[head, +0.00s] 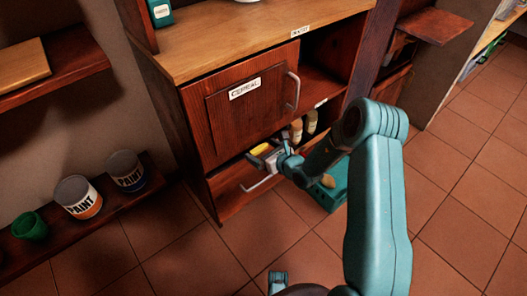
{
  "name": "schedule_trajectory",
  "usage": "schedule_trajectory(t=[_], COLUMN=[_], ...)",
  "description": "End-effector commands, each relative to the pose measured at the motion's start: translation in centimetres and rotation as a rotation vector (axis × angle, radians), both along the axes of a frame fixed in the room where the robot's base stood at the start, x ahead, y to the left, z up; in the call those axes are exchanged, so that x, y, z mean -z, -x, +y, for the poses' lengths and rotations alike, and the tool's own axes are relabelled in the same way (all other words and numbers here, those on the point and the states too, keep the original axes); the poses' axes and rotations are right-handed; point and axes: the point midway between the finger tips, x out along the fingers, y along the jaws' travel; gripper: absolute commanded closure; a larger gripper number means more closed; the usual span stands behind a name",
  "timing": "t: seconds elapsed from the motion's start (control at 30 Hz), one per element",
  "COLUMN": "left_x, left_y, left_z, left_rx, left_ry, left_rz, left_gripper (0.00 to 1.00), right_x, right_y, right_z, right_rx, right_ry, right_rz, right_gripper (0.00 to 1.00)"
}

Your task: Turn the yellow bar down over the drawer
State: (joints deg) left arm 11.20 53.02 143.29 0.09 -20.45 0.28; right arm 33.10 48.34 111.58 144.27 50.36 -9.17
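The yellow bar (260,148) is a short bright piece at the lower opening of the wooden cabinet, under the cereal door. The drawer (232,198) is low in the cabinet, with a pale bar handle (258,184) on its front. My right gripper (268,159) is at this opening, just below and beside the yellow bar and above the handle. Its fingers are small and partly merge with the bar, so I cannot tell whether they are open or touch it.
The cereal door (240,112) is shut above my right gripper. Small bottles (304,126) stand in the cabinet to its right. A teal crate (330,194) is below the wrist. Paint cans (78,197) and a green cup (30,227) stand on a low shelf at left. The tiled floor in front is mostly clear.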

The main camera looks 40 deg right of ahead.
Motion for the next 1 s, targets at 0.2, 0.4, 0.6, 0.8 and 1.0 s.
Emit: schedule_trajectory(t=[0.2,0.4,0.6,0.8,1.0], left_x=[0.0,-0.1,-0.5,-1.1,-1.5], left_y=[0.0,0.0,0.1,0.2,0.3], left_z=[0.0,0.0,-0.1,-0.2,-0.3], left_rx=[0.0,0.001,0.004,0.009,0.014], left_ry=[0.0,0.0,0.0,0.002,0.002], left_rz=[0.0,0.001,0.002,0.004,0.005], left_gripper=[0.05,0.05,0.05,0.05,0.05], right_x=[0.0,0.0,0.0,0.3,0.7], right_y=[0.0,0.0,0.0,0.1,0.1], right_z=[0.0,0.0,-0.2,-0.4,-0.6], right_rx=[0.0,-0.001,0.0,0.001,0.0], right_ry=[0.001,-0.013,-0.086,-0.236,-0.422], right_rz=[0.0,0.001,0.007,0.02,0.034], right_gripper=[0.54,0.54,0.54,0.54,0.54])
